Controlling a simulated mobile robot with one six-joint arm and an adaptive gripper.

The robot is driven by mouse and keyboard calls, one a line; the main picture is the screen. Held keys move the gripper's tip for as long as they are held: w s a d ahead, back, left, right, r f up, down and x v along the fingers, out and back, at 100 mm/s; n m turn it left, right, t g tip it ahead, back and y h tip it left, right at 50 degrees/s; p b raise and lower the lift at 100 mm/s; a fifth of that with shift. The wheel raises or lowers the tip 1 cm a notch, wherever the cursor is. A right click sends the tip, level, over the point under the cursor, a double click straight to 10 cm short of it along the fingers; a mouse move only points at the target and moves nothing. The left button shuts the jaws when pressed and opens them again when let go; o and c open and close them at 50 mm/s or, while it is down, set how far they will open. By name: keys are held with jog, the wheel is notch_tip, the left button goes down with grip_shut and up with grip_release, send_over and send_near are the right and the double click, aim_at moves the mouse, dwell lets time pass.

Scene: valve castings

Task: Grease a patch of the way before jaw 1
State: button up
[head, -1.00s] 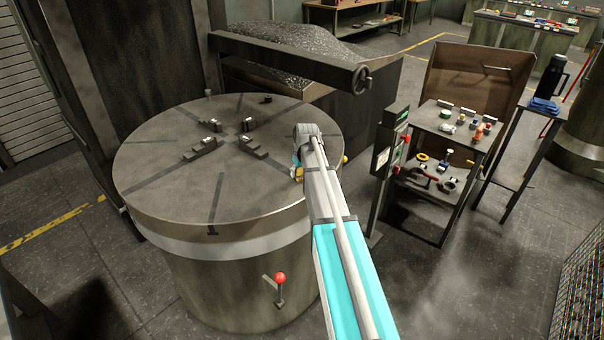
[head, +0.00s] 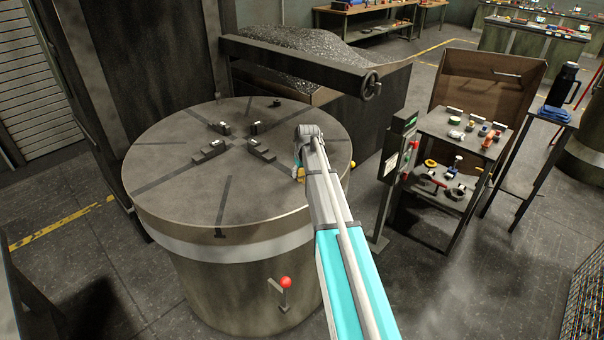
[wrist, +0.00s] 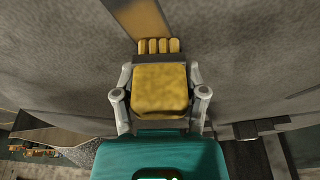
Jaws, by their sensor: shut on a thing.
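My gripper (wrist: 160,72) is shut on a yellow, block-like tool (wrist: 160,90) with a dark bar and several yellow tufts at its far end, like a brush. In the head view my gripper (head: 298,168) is over the right part of the round table (head: 180,185), partly hidden by my arm. An amber-brown strip (wrist: 140,18) runs on the grey surface just beyond the tufts; I cannot tell whether they touch. Several stepped jaws stand around the table's centre, two of them at the near side (head: 211,152) (head: 262,151). Which is jaw 1 I cannot read.
Dark ways (head: 222,195) run outward across the table. A beam with a handwheel (head: 371,87) crosses behind it. A control post (head: 398,150) and a shelf stand with small parts (head: 465,125) are at the right. A red-knobbed lever (head: 285,283) sticks out in front.

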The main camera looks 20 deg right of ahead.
aim_at(287, 169)
jog(key=shift+w+a+f, duration=0.1)
jog(key=shift+w+a, duration=0.25)
jog(key=shift+w, duration=0.5)
jog(key=shift+w+a, duration=0.3)
jog(key=shift+w, duration=0.5)
jog(key=shift+w, duration=0.1)
jog(key=shift+w+a, duration=0.4)
jog(key=shift+w, duration=0.45)
jog(key=shift+w+a, duration=0.35)
jog(key=shift+w, duration=0.5)
jog(key=shift+s+d, duration=0.25)
jog(key=shift+s, duration=0.4)
jog(key=shift+s+d, duration=0.25)
jog(key=shift+s, duration=0.35)
jog(key=shift+s+d, duration=0.25)
jog(key=shift+s, duration=0.4)
jog(key=shift+s, duration=0.15)
jog(key=shift+s+d, duration=0.4)
jog(key=shift+s, duration=0.45)
jog(key=shift+s+d, duration=0.35)
jog(key=shift+s, duration=0.45)
jog(key=shift+s, duration=0.1)
